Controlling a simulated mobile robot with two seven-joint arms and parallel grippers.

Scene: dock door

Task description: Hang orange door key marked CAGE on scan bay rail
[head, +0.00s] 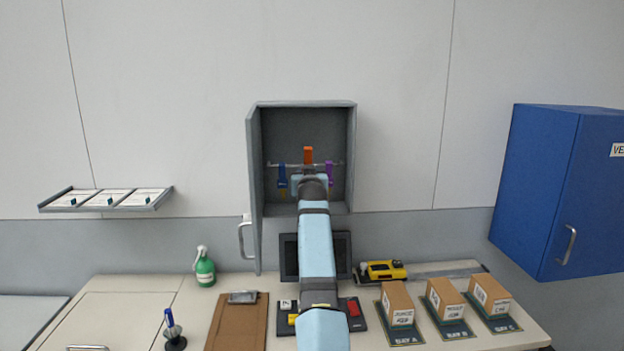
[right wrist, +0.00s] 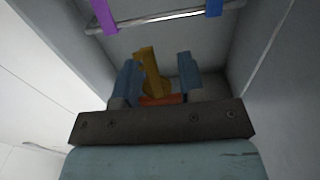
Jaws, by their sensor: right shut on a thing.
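My right gripper (head: 311,184) is inside the open grey wall cabinet (head: 303,104). It is shut on the orange key, between its two blue fingers in the right wrist view (right wrist: 158,82). A blue key (head: 282,172) and a purple key (head: 329,168) hang on the cabinet's rail (head: 270,164), either side. The CAGE marking is not readable. I cannot tell which part is the scan bay rail.
The cabinet door (head: 254,190) stands open at the left. Below are a dark screen (head: 289,257), a yellow device (head: 383,270), several boxes on mats, a clipboard (head: 236,320) and a green bottle (head: 205,270). A blue cabinet (head: 560,190) hangs at right, a label shelf (head: 105,200) at left.

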